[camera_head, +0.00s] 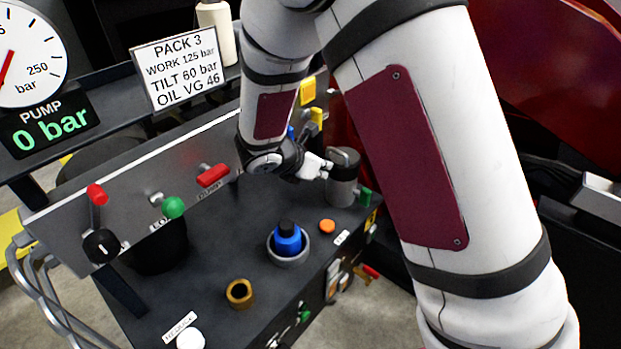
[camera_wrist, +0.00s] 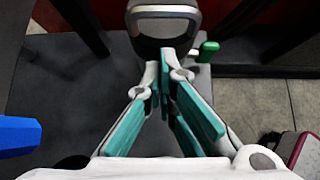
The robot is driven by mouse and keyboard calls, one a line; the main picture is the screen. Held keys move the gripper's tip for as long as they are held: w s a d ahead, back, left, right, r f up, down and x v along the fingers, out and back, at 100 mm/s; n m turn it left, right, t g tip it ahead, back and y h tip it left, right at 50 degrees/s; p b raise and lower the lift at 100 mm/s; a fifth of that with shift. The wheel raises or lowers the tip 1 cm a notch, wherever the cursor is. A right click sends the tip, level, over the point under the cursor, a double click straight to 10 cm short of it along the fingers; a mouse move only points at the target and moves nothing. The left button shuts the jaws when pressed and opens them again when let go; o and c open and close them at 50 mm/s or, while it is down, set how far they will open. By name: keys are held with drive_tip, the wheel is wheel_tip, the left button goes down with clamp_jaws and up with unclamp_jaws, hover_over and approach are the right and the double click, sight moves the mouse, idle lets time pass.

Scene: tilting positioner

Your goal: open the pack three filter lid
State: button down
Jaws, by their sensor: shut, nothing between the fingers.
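The filter housing is a grey cylinder (camera_head: 342,190) at the back right corner of the dark panel, with a dark lid (camera_head: 345,158) on top. In the wrist view the lid (camera_wrist: 163,24) shows at the top centre as a dark face with a pale metal rim. My gripper (camera_head: 322,167) is just left of the housing at about lid height. In the wrist view my gripper (camera_wrist: 166,72) has its teal-padded fingers together and empty, with the tips just below the rim. I cannot tell whether the tips touch it.
A green handle (camera_wrist: 208,48) sticks out beside the housing. The panel also carries a blue cap (camera_head: 288,240), an orange button (camera_head: 327,226), a brass ring (camera_head: 239,293) and red (camera_head: 213,176) and green (camera_head: 173,207) levers. A PACK 3 sign (camera_head: 180,70) stands behind.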

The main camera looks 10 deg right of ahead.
drive_tip(key=shift+w+d+r, duration=0.5)
drive_tip(key=shift+d+r, duration=0.05)
drive_tip(key=shift+d, duration=0.1)
drive_tip(key=shift+d+r+p, duration=0.1)
drive_tip(key=shift+r+p, duration=0.1)
drive_tip(key=shift+p, duration=0.2)
drive_tip(key=shift+w+r+y+p, duration=0.15)
drive_tip(key=shift+y+p, duration=0.15)
drive_tip(key=shift+p, duration=0.3)
